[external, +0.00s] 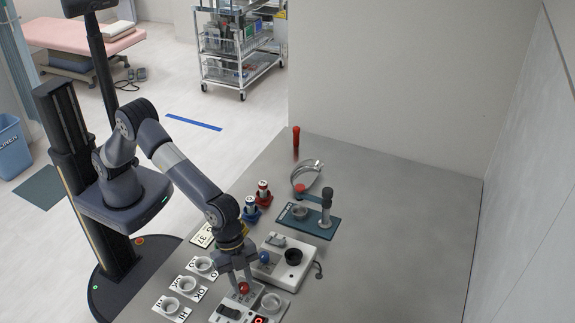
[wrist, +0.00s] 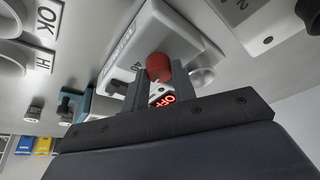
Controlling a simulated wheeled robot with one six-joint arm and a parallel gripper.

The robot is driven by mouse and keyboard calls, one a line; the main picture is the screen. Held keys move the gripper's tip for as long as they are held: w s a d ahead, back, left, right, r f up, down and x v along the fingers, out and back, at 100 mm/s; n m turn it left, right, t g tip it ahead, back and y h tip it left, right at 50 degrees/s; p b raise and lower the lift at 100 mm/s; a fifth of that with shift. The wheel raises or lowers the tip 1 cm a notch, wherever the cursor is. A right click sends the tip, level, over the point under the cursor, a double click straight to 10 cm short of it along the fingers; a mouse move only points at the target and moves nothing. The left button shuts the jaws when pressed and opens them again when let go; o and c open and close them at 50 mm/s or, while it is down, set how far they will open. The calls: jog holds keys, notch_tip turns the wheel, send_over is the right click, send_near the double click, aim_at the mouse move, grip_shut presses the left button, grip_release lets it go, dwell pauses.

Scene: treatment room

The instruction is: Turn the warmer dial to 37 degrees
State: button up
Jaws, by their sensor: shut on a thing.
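The white warmer unit (external: 281,295) stands at the front of the grey table; it also fills the upper middle of the wrist view (wrist: 185,35). Its red round-topped dial (wrist: 160,66) sits between my fingers; it also shows red in the external view (external: 244,287). My gripper (external: 240,279) points down and is shut on the dial. The dial's pointer and exact setting are hidden or too small to tell.
A white device with a black knob (external: 293,256) and a blue ball (external: 264,257) stands just behind. White cups on labelled cards (external: 187,285) are at left. A teal stand (external: 318,224) and red and blue bottles are farther back. The table's right side is clear.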

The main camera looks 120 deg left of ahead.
jog(key=o, duration=1)
jog(key=shift+r, duration=0.1)
jog(key=v, duration=1)
jog(key=shift+s+r+b, duration=0.15)
jog(key=shift+r+b, duration=0.1)
jog(key=shift+b, duration=0.1)
jog(key=shift+a, duration=0.1)
jog(key=x, duration=1)
jog(key=shift+f+p, duration=0.35)
